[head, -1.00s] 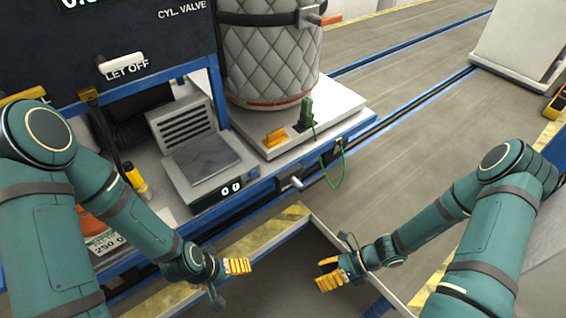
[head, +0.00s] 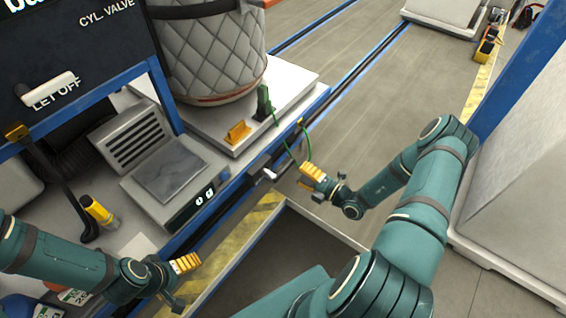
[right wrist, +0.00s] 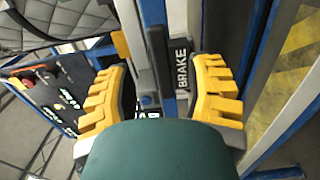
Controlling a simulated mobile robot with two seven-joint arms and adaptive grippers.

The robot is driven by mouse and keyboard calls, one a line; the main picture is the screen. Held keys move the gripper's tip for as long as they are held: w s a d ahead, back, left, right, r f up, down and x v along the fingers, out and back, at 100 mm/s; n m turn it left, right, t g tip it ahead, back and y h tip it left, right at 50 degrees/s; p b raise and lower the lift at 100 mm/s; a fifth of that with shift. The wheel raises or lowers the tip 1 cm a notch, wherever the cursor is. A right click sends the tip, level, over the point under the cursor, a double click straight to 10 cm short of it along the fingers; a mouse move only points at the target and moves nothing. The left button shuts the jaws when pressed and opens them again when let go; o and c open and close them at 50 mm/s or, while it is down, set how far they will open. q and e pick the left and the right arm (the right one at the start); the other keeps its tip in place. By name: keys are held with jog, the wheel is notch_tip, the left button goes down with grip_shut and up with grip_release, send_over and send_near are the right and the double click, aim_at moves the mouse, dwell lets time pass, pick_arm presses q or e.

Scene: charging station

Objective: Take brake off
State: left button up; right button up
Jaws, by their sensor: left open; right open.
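The brake label plate (right wrist: 182,66), dark with white letters reading BRAKE, lies between my right fingers in the right wrist view. A dark upright bar (right wrist: 159,58) stands just left of it. In the head view a small light handle (head: 265,175) sticks out from the cart's side; I cannot tell whether it is the brake lever. My right gripper (head: 312,177) is open and empty, just right of this handle and apart from it. It also shows open in the right wrist view (right wrist: 160,75). My left gripper (head: 186,264) is open and empty near the cart's front edge.
A green cable (head: 284,145) hangs close to my right gripper. A striped frame (head: 235,240) lies below. A pale cabinet (head: 515,190) stands at the right.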

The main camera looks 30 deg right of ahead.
aim_at(290, 167)
jog(key=x, duration=0.7)
jog(key=shift+w+a, duration=0.2)
jog(key=shift+w, duration=0.15)
grip_shut()
